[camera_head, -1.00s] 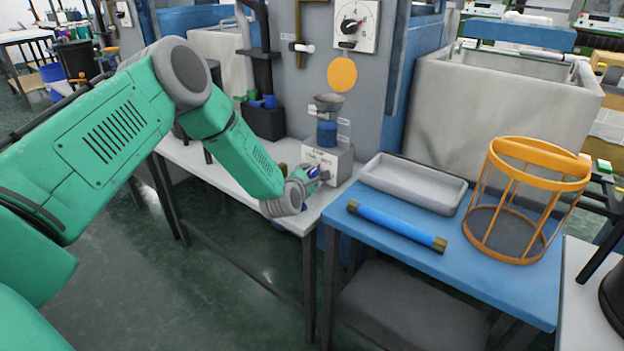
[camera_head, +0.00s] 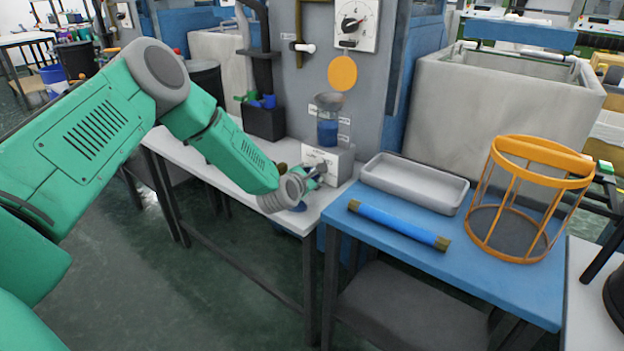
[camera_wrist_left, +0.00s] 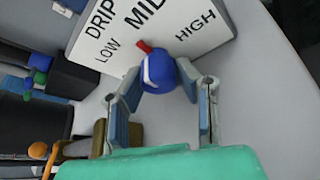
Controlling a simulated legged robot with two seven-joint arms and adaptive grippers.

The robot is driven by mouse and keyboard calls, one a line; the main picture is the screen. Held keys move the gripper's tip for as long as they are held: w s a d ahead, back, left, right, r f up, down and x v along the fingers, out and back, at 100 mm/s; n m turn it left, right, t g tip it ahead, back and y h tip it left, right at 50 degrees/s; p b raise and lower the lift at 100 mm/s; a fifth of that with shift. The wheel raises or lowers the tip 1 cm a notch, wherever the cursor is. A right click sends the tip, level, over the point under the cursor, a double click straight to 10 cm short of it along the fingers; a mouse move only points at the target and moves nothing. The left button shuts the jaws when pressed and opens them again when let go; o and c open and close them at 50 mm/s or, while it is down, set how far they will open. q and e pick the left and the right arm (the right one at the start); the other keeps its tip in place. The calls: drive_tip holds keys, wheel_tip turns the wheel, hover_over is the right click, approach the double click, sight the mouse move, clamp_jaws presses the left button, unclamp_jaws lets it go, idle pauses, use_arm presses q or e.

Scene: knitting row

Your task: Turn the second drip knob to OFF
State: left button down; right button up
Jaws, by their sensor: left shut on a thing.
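A white control box (camera_head: 333,160) stands on the grey bench under a jar. My left gripper (camera_head: 317,172) reaches its front face from the left and hides the knob there. In the left wrist view, a round blue knob (camera_wrist_left: 158,74) with a white line and a red pointer (camera_wrist_left: 144,46) sits between the fingertips of my left gripper (camera_wrist_left: 158,86), which is shut on it. The white label plate (camera_wrist_left: 200,25) behind reads DRIP, LOW, MIL and HIGH. The red pointer is toward MIL. No OFF mark shows. My right gripper is out of view.
A grey bench (camera_head: 200,170) holds the box. A jar of blue liquid (camera_head: 328,130) stands above it, below an orange disc (camera_head: 342,73). A blue table (camera_head: 480,272) at right carries a grey tray (camera_head: 415,184), a blue tube (camera_head: 398,225) and an orange cage (camera_head: 530,200).

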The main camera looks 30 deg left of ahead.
use_arm(q)
drive_tip(key=n+h+b, duration=0.1)
drive_tip(key=n+b, duration=0.1)
drive_tip(key=b, duration=0.1)
drive_tip(key=n+h+b, duration=0.2)
drive_tip(key=b, duration=0.1)
drive_tip(key=n+g+h+b, duration=0.1)
drive_tip(key=n+b, duration=0.1)
drive_tip(key=b, duration=0.2)
drive_tip(key=shift+f+h, duration=0.3)
drive_tip(key=shift+f, duration=0.05)
drive_tip(key=shift+b, duration=0.3)
drive_tip(key=shift+r+n+h+b, duration=0.15)
drive_tip(key=shift+n+h+b, duration=0.35)
drive_tip(key=shift+n+h, duration=0.5)
drive_tip(key=n+h, duration=0.1)
drive_tip(key=n, duration=0.1)
drive_tip(key=n+t+h, duration=0.1)
drive_tip(key=n, duration=0.2)
drive_tip(key=shift+a+r+h, duration=0.1)
drive_tip(key=shift+h, duration=0.3)
drive_tip(key=c, duration=1.5)
unclamp_jaws()
drive_tip(key=shift+a, duration=0.1)
drive_tip(key=shift+s, duration=0.1)
